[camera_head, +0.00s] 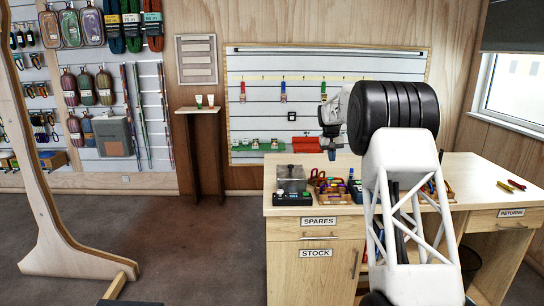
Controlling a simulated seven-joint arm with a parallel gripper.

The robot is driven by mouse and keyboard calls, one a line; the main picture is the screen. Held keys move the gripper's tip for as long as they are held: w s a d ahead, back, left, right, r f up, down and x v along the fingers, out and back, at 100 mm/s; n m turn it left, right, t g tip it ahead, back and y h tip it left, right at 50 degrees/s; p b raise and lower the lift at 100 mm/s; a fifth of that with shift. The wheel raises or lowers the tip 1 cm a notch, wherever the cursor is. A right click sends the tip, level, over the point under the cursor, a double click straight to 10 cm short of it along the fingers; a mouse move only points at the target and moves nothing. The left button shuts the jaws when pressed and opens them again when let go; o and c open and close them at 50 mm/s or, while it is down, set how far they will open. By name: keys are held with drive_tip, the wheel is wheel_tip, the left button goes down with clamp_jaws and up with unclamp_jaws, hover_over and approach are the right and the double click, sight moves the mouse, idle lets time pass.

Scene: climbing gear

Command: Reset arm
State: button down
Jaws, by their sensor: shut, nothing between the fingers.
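My arm rises from the bottom right of the view, with a white lattice link and a black ribbed joint. Its grey wrist reaches left from the joint. My gripper (331,150) hangs at the end of the wrist, pointing down, above the back left part of the workbench (440,215). It is shut and empty, clear of the items below it. The fingertips are small and partly blend with the red object behind them.
A dark scale-like box (292,191) and trays of small tools stand on the bench's left half. A slatted wall panel (300,105) with hanging gear is behind. A wooden upright (45,180) stands left; open floor lies between.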

drive_tip(key=s+a+r, duration=0.2)
drive_tip(key=s+r, duration=0.3)
drive_tip(key=s, duration=0.8)
drive_tip(key=s+a+r+t, duration=0.15)
drive_tip(key=s+r, duration=0.25)
drive_tip(key=s, duration=0.9)
drive_tip(key=s+a+r, duration=0.2)
drive_tip(key=s+r, duration=0.3)
drive_tip(key=s, duration=0.8)
drive_tip(key=s+a+f, duration=0.1)
drive_tip(key=s+f, duration=0.3)
drive_tip(key=s, duration=0.9)
drive_tip(key=s+a+f, duration=0.1)
drive_tip(key=s+f, duration=0.3)
drive_tip(key=s, duration=0.8)
drive_tip(key=s+a+f+y, duration=0.1)
drive_tip(key=s+f, duration=0.3)
drive_tip(key=s, duration=0.9)
drive_tip(key=shift+s+a+t, duration=0.25)
drive_tip(key=shift+s+t, duration=0.05)
drive_tip(key=shift+t, duration=0.15)
